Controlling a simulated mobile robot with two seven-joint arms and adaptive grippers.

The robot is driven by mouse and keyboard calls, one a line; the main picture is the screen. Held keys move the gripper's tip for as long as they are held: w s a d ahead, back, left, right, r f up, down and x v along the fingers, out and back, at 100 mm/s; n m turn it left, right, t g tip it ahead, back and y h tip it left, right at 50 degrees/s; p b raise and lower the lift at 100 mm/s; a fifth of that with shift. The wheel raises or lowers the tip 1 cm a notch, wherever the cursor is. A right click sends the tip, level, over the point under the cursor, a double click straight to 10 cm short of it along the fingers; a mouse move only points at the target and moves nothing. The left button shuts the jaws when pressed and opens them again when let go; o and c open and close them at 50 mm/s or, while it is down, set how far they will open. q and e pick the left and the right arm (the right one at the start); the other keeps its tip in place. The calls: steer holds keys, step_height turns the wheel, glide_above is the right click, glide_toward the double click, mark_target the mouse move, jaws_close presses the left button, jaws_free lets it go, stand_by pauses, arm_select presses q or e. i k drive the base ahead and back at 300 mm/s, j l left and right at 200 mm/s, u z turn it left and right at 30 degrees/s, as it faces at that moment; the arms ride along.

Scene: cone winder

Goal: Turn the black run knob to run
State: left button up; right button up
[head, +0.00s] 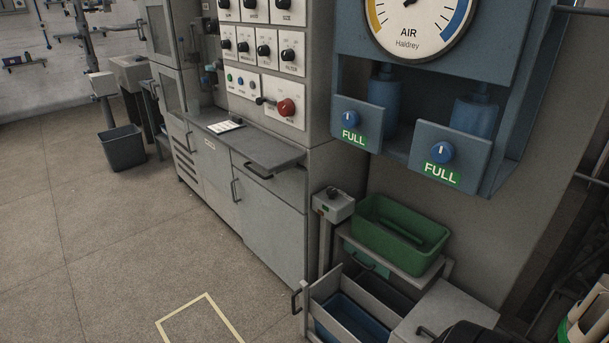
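A black knob (333,193) sits on top of a small grey box (334,206) on a post, right of the grey cabinet. More black knobs, such as one in the lower row (263,50), sit on white plates on the upright panel. Their labels are too small to read surely, so I cannot tell from lettering which knob is the run knob. Neither gripper can be made out; a dark rounded shape at the bottom edge is unclear.
A green bin (401,236) stands right of the box, above an open drawer (352,317). Blue housings with "FULL" dials (437,152) and an air gauge (416,20) overhang it. A red knob (287,107) is on the panel.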

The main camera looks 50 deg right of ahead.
mark_target(331, 192)
steer(key=i+j+z, duration=0.1)
steer(key=i, duration=1.55)
steer(key=z, duration=0.4)
steer(key=i+z, duration=0.15)
steer(key=z, duration=0.3)
steer(key=j+z, duration=0.1)
steer(key=z, duration=0.3)
steer(key=j+z, duration=0.1)
steer(key=z, duration=0.35)
steer(key=i, duration=0.05)
